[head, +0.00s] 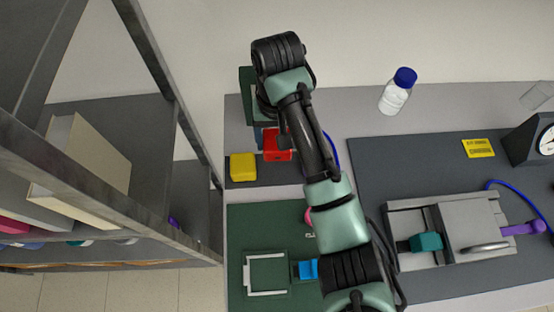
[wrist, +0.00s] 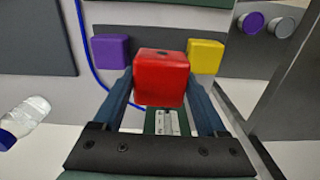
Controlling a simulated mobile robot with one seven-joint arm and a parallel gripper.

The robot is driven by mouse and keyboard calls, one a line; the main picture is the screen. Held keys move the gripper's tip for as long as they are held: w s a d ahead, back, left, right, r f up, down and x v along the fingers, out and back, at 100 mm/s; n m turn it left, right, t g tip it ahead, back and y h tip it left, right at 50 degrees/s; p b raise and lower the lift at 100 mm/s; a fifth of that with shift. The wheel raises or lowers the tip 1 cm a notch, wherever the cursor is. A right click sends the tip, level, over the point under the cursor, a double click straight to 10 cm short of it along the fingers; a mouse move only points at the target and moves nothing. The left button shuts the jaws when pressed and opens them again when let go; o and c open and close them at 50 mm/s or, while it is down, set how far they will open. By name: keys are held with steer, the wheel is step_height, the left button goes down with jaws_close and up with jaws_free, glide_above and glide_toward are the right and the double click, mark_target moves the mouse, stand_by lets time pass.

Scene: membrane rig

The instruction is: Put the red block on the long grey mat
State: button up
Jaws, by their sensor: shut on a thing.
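My gripper (head: 267,140) is shut on the red block (head: 277,145). In the wrist view the red block (wrist: 162,78) sits between the two fingers of my gripper (wrist: 161,96). The long grey mat (head: 282,174) is a dark strip on the table, partly hidden by my arm in the head view. The red block is over or close to the mat's far side; its height above it is hard to tell. A yellow block (head: 243,167) and a purple block (wrist: 110,52) rest on the mat, on either side of the red block in the wrist view.
A bottle with a blue cap (head: 396,92) stands at the back. A green mat (head: 240,222) with a white frame and a blue piece (head: 308,269) lies nearer. A grey device (head: 462,230) is at the right, and metal shelving (head: 160,85) at the left. A blue cable runs close by.

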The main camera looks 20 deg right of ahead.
mark_target(279, 168)
steer(key=shift+d+f, duration=0.2)
step_height(279, 168, down, 10)
steer(key=shift+r+p, duration=0.2)
steer(key=shift+p, duration=0.35)
steer(key=shift+f, duration=0.2)
steer(key=o, duration=1.5)
steer(key=shift+r, duration=0.1)
step_height(279, 168, up, 12)
steer(key=shift+r+b, duration=0.15)
steer(key=shift+b, duration=0.3)
